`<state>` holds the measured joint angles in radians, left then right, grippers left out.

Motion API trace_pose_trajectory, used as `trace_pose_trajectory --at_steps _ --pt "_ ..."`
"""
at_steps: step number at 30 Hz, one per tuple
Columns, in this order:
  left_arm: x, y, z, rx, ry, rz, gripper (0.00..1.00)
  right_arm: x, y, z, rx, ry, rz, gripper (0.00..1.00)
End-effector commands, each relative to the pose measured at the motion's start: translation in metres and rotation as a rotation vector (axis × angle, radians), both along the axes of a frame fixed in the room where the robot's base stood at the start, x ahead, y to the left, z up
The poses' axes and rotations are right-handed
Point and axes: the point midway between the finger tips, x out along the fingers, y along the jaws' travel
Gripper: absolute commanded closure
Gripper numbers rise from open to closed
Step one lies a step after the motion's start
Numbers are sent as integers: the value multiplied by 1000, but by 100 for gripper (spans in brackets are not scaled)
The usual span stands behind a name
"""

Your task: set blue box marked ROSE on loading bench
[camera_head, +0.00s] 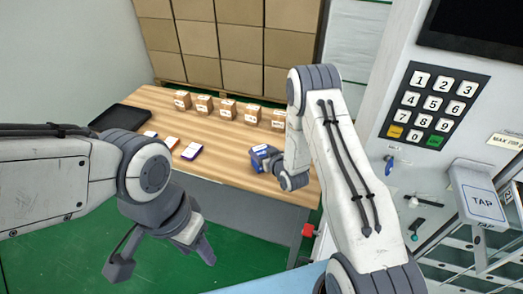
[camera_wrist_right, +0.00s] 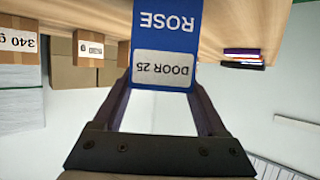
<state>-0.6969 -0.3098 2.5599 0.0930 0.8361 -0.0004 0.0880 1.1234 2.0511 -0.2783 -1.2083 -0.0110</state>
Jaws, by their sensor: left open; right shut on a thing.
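The blue box marked ROSE (camera_wrist_right: 166,38) fills the top middle of the right wrist view, with a white DOOR 25 label. It also shows in the head view (camera_head: 262,149), partly hidden by my gripper. My right gripper (camera_head: 266,158) is shut on the box, over the right part of the wooden bench (camera_head: 225,140). I cannot tell whether the box touches the bench top. My left gripper (camera_head: 163,262) is open and empty, in front of the bench over the green floor.
Several small brown boxes with weight labels (camera_head: 228,109) stand along the bench's back. Flat small boxes (camera_head: 190,151) and a black tray (camera_head: 120,117) lie at the left. A machine with a keypad (camera_head: 433,103) and TAP reader (camera_head: 482,203) stands at the right.

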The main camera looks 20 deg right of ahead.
Motion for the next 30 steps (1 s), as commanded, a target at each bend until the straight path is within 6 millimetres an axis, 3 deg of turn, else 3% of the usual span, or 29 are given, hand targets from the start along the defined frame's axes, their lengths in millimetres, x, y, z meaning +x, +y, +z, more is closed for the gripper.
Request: trace_pose_trajectory --at_steps 11,12,14,24,30 --pt "0 0 -4 0 0 0 50 0 -1 -5 1 -2 -1 88" --pt "0 0 -4 0 0 0 50 0 -1 -6 1 -1 -1 22" --pt "0 0 -3 0 0 0 50 0 -1 -4 1 -1 -1 0" --pt "0 0 3 0 0 0 50 0 -1 1 1 -1 -1 0" --pt "0 0 -10 0 0 0 50 -28 -7 8 2 0 -4 0"
